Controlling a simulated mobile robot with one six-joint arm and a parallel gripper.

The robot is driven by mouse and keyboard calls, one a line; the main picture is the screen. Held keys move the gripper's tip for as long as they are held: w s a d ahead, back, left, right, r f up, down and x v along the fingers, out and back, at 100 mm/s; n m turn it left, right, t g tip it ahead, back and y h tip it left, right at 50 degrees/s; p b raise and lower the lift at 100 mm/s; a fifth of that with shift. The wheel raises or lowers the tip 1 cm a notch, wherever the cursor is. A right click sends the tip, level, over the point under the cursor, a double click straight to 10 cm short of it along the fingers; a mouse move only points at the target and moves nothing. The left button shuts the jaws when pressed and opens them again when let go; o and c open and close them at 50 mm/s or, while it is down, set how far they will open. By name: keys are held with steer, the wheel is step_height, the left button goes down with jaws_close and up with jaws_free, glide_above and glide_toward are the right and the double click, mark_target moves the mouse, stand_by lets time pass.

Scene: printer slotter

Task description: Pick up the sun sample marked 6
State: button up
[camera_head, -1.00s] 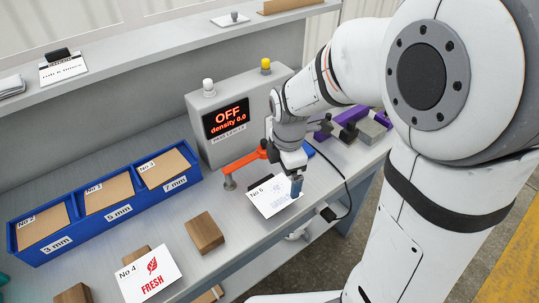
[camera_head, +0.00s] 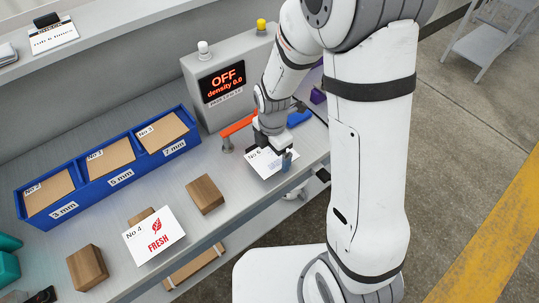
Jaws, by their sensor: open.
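A blue tray (camera_head: 95,196) holds brown cards. The control box (camera_head: 228,82) reads OFF. An orange lever (camera_head: 238,126) stands close to my gripper.

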steer(key=c, duration=0.8)
steer(key=shift+o, duration=0.2)
